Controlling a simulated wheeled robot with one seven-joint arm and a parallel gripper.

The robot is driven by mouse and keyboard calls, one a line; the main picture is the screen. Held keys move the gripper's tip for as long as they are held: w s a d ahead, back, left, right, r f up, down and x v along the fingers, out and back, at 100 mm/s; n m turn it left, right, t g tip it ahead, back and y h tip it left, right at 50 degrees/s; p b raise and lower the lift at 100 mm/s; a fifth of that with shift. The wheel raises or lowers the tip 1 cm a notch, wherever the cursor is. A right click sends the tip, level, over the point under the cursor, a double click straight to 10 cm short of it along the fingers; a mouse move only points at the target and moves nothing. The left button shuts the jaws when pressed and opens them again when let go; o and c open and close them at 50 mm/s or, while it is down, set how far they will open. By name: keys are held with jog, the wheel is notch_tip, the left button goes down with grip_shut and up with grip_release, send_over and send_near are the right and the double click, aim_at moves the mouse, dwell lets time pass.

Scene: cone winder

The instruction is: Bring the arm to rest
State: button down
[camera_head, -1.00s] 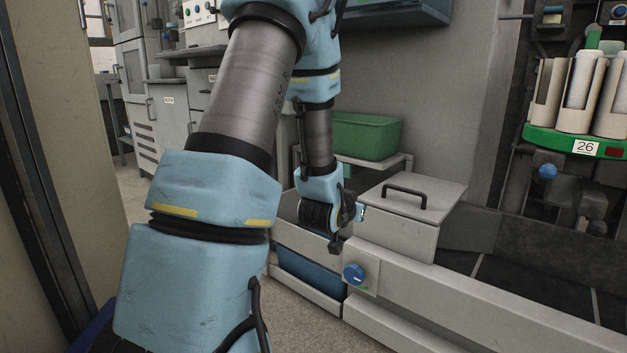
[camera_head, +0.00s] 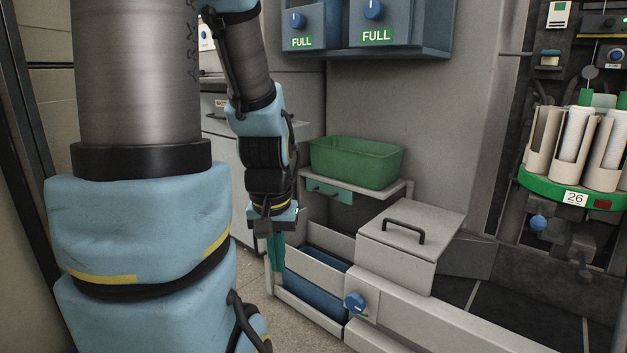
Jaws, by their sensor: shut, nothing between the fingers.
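My arm fills the left side of the head view, its light blue and grey links bent so that the forearm hangs down. My gripper (camera_head: 270,228) hangs at its end, pointing down, just left of the white bin with the lid and above the low frame's left end. It looks shut and empty, though its fingertips are small and dark here. A narrow teal piece (camera_head: 276,252) shows directly below it; I cannot tell whether it touches the gripper.
A green tub (camera_head: 356,162) stands on a shelf behind the gripper. A lidded white bin (camera_head: 398,262) and a blue knob (camera_head: 354,302) are to the right. A green carousel (camera_head: 545,187) carries white cones at far right. Blue boxes marked FULL (camera_head: 376,22) hang above.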

notch_tip(320, 180, up, 34)
jog(key=p, duration=3.1)
jog(key=shift+f+p, duration=0.25)
jog(key=shift+p, duration=0.15)
